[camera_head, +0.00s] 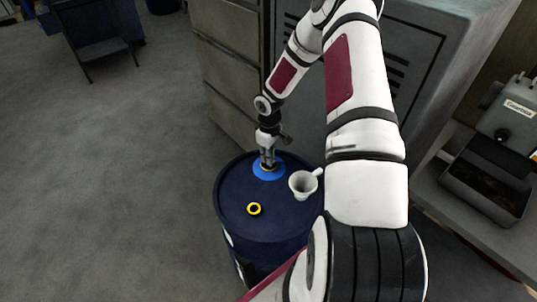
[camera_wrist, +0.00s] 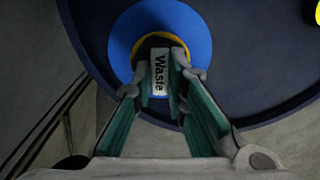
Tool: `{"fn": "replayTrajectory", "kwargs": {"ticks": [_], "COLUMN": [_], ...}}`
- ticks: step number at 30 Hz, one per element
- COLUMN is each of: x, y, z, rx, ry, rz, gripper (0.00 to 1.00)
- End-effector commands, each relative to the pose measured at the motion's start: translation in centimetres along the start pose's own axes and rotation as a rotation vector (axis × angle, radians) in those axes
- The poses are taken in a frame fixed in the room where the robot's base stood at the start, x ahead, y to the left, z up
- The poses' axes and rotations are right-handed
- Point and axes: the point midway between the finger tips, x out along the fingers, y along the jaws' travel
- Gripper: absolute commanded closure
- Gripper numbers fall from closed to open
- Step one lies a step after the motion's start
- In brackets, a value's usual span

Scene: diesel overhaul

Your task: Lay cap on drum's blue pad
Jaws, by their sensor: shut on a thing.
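The cap (camera_wrist: 160,72) has a white "Waste" label, and a yellow rim shows around a dark part at its far side. My gripper (camera_head: 267,163) is shut on it; in the wrist view the two fingers (camera_wrist: 164,95) pinch its sides. The pad also shows in the head view (camera_head: 271,175), partly hidden by my gripper. I cannot tell whether the cap touches the pad. The dark blue drum (camera_head: 270,205) stands upright under it.
A yellow ring (camera_head: 254,209) lies on the drum top, nearer the front. A white cup or funnel with a handle (camera_head: 302,187) stands to the right. A grey cabinet (camera_head: 226,70) rises close behind the drum.

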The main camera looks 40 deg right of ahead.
Motion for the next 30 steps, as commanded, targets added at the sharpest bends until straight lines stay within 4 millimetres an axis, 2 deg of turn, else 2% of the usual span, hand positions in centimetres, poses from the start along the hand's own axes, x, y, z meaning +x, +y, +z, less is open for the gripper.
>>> {"fn": "replayTrajectory", "kwargs": {"ticks": [4,5,8,16,20,23,30], "x": [0.0,0.0,0.0,-0.1,-0.7,-2.0,-6.9], "y": [0.0,0.0,0.0,0.0,0.1,0.1,0.1], "z": [0.0,0.0,0.0,0.0,-0.1,-0.1,-0.1], "rx": [0.000,0.000,0.000,0.000,0.001,0.000,0.001], "ry": [0.000,0.000,0.000,0.000,0.002,0.003,0.004], "rz": [0.000,0.000,0.000,0.000,0.001,0.003,0.004], "gripper": [1.00,0.84,0.63,0.63,0.63,0.63,0.63]}}
